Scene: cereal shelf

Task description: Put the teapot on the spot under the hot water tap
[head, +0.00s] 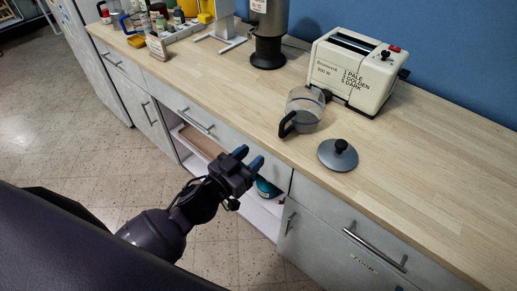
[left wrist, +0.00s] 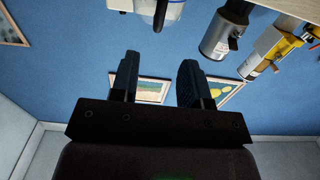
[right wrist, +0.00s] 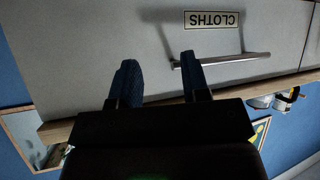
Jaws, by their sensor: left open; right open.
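The teapot (head: 308,110) is a clear glass pot with a black handle, standing upright on the wooden counter in front of the toaster. Its handle points toward the counter's front edge. A grey lid with a black knob (head: 338,157) lies on the counter beside it. A dark and silver dispenser (head: 268,35) stands at the back; I cannot make out its tap or a marked spot. My left gripper (head: 250,160) is open and empty, in front of the counter edge, apart from the teapot. My right gripper (right wrist: 157,75) is open and empty, facing a drawer front.
A cream toaster (head: 350,70) stands behind the teapot. A white stand (head: 228,38) is left of the dispenser, with jars and a sign (head: 157,47) farther left. Drawer handles (head: 375,247) jut from the cabinet front. The counter right of the lid is clear.

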